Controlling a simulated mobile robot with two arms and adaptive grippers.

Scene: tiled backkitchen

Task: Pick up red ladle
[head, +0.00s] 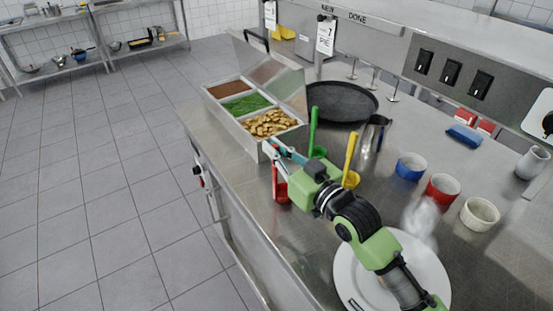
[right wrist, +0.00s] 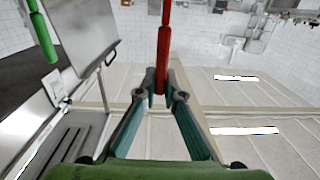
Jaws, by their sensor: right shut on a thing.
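The red ladle (head: 281,188) shows in the head view at the counter's front edge, below my right gripper (head: 273,148). Its red handle (right wrist: 163,50) stands between the fingertips of my right gripper (right wrist: 161,92) in the right wrist view. The right gripper is shut on this handle. Part of the ladle is hidden behind my gripper in the head view. I cannot tell whether its cup touches the counter. My left gripper is not in view.
A green ladle (head: 314,130) and a yellow ladle (head: 350,160) stand close to my right arm. A food container (head: 243,128) with three compartments is just beyond the gripper. A black pan (head: 342,101), several small bowls and a white plate (head: 345,275) are on the counter.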

